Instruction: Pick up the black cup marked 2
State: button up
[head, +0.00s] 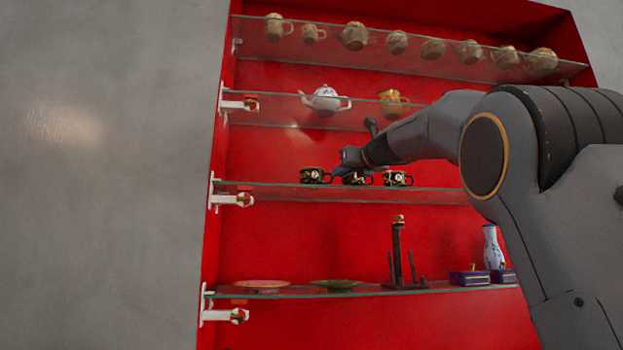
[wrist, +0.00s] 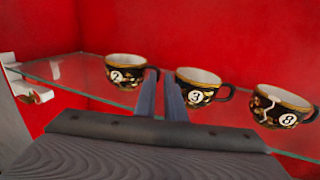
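The black cup marked 2 (wrist: 124,73) stands upright on a glass shelf, leftmost of three black-and-gold cups in the wrist view. In the head view it appears to be the left cup (head: 313,175). Its handle points right. My gripper (wrist: 162,80) has two fingers with a narrow empty gap between them. They point at the space between cup 2 and the cup marked 3 (wrist: 201,88). The left fingertip overlaps the handle of cup 2 in view; I cannot tell whether they touch. In the head view my gripper (head: 352,157) is by the middle cup.
A third cup, apparently marked 8 (wrist: 284,108), stands at the right. A glass shelf with a white teapot (head: 325,100) and a brown pot (head: 392,104) is above. The lower shelf holds plates (head: 262,286), a dark stand (head: 398,255) and a vase (head: 493,247).

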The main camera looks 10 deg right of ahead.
jog(key=shift+p+x, duration=0.9)
jog(key=shift+x, duration=1.15)
jog(key=shift+a+f, duration=0.15)
grip_shut()
